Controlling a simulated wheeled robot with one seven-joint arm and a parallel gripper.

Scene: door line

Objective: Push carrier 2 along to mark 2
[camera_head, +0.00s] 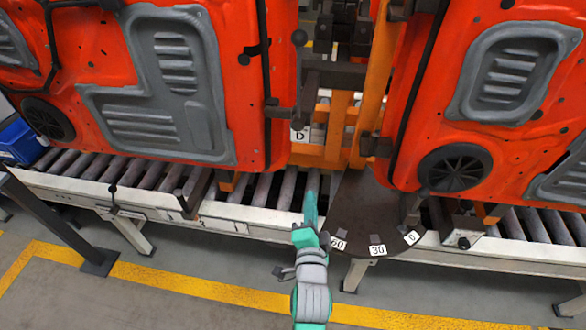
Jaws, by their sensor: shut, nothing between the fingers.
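Two red door panels hang on orange and dark carriers over a roller line. One panel (200,60) fills the left, the other (470,150) the right. An orange carrier frame (378,80) stands between them. I see no number on either carrier, so I cannot tell which is carrier 2. A white label D (299,135) is on the middle frame; no label reading mark 2 shows. My gripper (311,205), with teal fingers, is shut and empty, in front of the rollers between the panels. It appears apart from both panels; its contact with the line is unclear.
A dark round plate (360,210) with labels 60, 30 and 0 lies right of my gripper. The white roller line rail (250,222) runs across. A dark post (60,215) and blue bin (18,143) are at left. Grey floor with yellow lines is clear in front.

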